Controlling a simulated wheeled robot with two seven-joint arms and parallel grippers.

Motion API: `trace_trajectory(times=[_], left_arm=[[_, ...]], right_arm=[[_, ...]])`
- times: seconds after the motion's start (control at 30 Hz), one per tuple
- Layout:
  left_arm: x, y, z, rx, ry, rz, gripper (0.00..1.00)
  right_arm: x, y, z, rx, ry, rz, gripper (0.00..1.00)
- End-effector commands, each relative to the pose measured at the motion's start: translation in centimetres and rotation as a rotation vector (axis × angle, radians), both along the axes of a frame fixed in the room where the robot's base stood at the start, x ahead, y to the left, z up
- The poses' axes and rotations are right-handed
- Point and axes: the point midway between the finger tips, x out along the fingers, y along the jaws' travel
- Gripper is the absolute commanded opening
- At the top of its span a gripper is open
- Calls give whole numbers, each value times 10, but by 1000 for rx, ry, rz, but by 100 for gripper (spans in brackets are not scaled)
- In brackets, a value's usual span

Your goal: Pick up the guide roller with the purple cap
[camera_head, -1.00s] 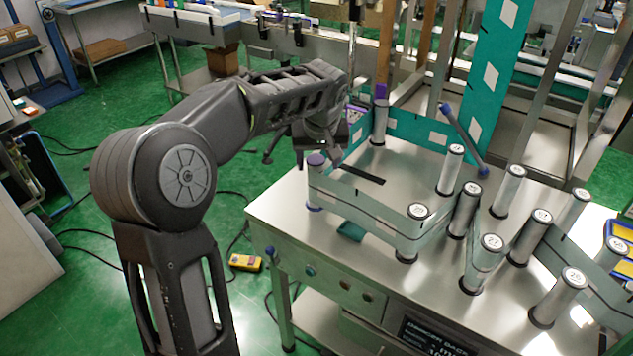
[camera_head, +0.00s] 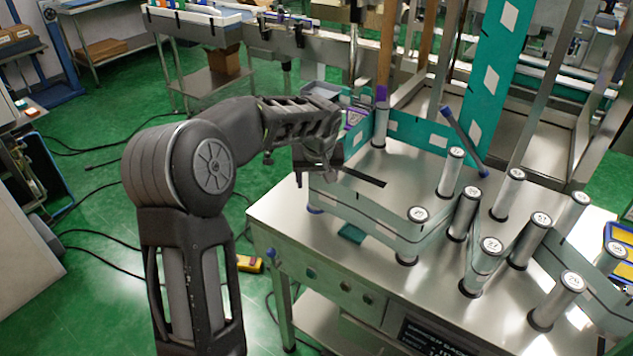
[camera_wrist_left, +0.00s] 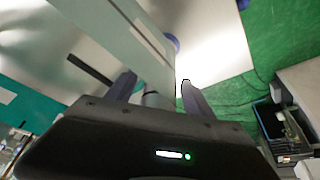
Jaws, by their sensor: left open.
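In the left wrist view my left gripper (camera_wrist_left: 157,80) is open, with a grey rounded piece (camera_wrist_left: 154,100), perhaps the roller, partly visible between the fingers. I cannot tell whether the fingers touch it. A second roller with a purple top (camera_head: 380,122) stands farther back. My right gripper is not in view.
The teal web (camera_head: 362,214) runs from the corner to a numbered roller (camera_head: 408,240). Several white-capped rollers crowd the table's right side. A blue-ended bar (camera_head: 464,140) leans at the back. Bare metal tabletop (camera_head: 400,172) lies in the middle.

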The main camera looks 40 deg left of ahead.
Motion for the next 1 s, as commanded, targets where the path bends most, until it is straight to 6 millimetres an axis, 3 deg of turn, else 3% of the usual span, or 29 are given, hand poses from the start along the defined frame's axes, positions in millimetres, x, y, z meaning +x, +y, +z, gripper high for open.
trace_trajectory(times=[0.67, 1.0], left_arm=[[2, 2, -7, 1, -1, -1, 61], [2, 2, -7, 1, -1, -1, 35]], right_arm=[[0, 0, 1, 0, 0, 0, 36], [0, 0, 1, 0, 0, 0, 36]])
